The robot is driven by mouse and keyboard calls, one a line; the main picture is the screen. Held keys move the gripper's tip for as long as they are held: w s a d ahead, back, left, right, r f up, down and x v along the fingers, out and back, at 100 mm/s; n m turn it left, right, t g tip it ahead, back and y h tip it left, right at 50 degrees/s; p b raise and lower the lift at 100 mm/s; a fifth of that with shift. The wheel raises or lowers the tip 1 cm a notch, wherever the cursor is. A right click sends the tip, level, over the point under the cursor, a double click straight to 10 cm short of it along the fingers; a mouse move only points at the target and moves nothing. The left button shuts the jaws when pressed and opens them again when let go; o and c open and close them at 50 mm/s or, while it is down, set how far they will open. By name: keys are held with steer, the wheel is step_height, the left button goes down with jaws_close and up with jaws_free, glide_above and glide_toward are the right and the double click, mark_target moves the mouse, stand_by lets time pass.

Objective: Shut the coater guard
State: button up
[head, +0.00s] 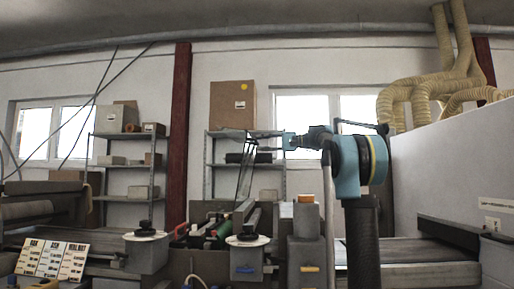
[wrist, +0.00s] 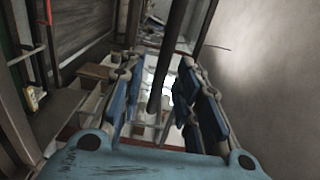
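The coater guard (head: 243,180) appears as a thin dark frame standing raised and slightly tilted above the coater's rollers in the head view. My gripper (head: 254,134) reaches left at the height of the guard's top edge. In the wrist view my gripper (wrist: 157,95) has its two blue fingers spread apart. A dark bar (wrist: 170,60), probably part of the guard, runs between the fingers in that view. I see no finger closed on it; whether one touches it is unclear.
The coater's green roller (head: 222,229) lies below the guard. Grey posts with white-rimmed tops (head: 248,241) stand in front. A conveyor (head: 430,262) lies at right beside a white partition (head: 450,165). Shelves with boxes (head: 233,105) stand behind.

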steer(key=shift+a, duration=1.25)
jaws_close()
